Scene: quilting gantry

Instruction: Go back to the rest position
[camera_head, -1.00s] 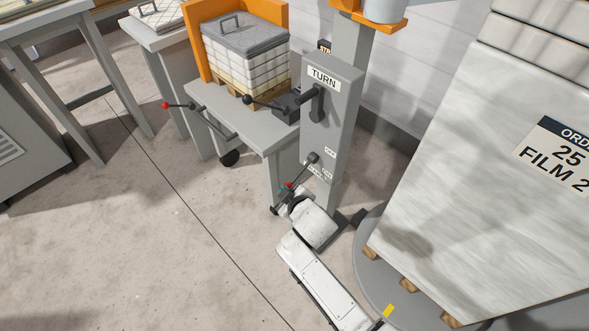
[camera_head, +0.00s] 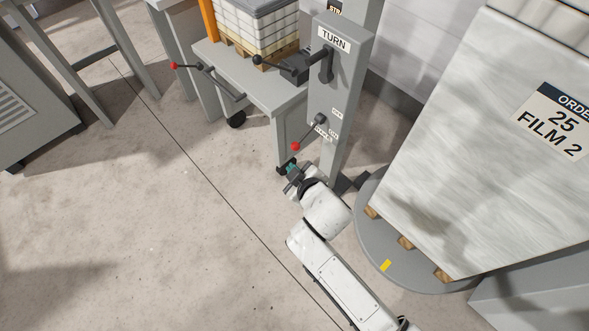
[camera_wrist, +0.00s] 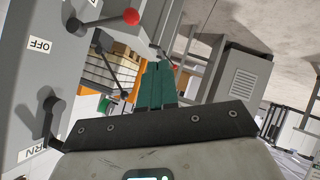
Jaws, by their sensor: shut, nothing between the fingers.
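My gripper (camera_head: 289,168) is shut and empty at the end of my white arm, just below the red-knobbed lever (camera_head: 296,146) on the grey control post (camera_head: 337,85). It does not appear to touch the lever. In the wrist view its teal fingers (camera_wrist: 155,85) lie together with nothing between them. The lever's red knob (camera_wrist: 131,16) shows at the top there, apart from the fingers. My arm reaches up from the lower right of the head view, bent at the wrist.
A wrapped pallet load (camera_head: 480,150) stands on a round turntable (camera_head: 420,280) close to the right of my arm. A grey table (camera_head: 245,80) with a loaded pallet is behind the post. The TURN crank (camera_head: 328,62) juts from the post. Floor (camera_head: 130,220) at left is clear.

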